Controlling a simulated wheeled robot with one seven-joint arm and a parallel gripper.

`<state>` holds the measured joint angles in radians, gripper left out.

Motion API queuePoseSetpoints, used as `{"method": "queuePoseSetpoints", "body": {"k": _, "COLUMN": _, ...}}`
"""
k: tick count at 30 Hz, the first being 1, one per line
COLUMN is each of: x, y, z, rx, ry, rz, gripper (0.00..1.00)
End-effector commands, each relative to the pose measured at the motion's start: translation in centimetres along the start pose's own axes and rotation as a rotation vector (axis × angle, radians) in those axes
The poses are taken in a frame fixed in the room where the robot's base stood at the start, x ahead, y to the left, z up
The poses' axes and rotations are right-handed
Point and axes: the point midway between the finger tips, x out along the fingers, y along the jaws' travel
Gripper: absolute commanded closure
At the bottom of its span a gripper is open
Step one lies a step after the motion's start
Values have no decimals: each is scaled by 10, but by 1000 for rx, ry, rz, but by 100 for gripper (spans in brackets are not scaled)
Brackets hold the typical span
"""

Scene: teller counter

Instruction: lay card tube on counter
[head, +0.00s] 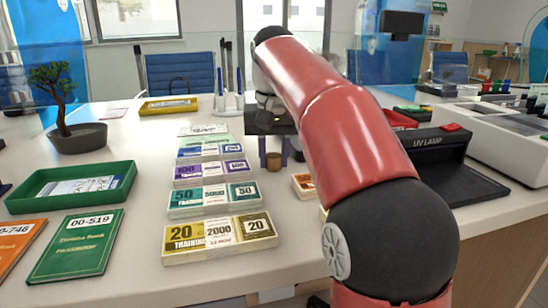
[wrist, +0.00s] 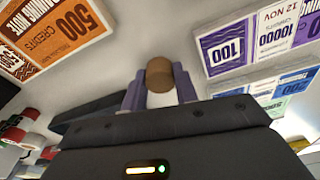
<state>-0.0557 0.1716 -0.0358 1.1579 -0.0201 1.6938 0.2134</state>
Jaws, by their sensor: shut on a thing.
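The card tube shows as a brown round end (head: 273,161) low between the purple fingers of my gripper (head: 273,152) in the head view. In the wrist view its brown end (wrist: 160,70) and a short pale stretch of its body lie between the two fingers (wrist: 161,92). My gripper is shut on the tube. Most of the tube is hidden by the gripper. The white counter (head: 130,180) lies below; I cannot tell whether the tube touches it.
Banded note stacks (head: 218,235) stand in a row left of my gripper. An orange stack (head: 304,185) and the black UV lamp (head: 440,150) are to the right. A green tray (head: 72,186), a passbook (head: 78,245) and a potted bonsai (head: 76,135) stand at left. Pens (head: 228,100) stand behind.

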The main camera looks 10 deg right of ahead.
Motion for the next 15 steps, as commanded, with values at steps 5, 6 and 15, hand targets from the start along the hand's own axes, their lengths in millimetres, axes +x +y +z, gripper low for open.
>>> {"method": "queuePoseSetpoints", "body": {"k": 5, "x": 3, "y": 0, "z": 0, "rx": 0, "ry": 0, "rz": 0, "gripper": 63}}
{"method": "queuePoseSetpoints", "body": {"k": 6, "x": 3, "y": 0, "z": 0, "rx": 0, "ry": 0, "rz": 0, "gripper": 58}}
{"method": "queuePoseSetpoints", "body": {"k": 15, "x": 3, "y": 0, "z": 0, "rx": 0, "ry": 0, "rz": 0, "gripper": 49}}
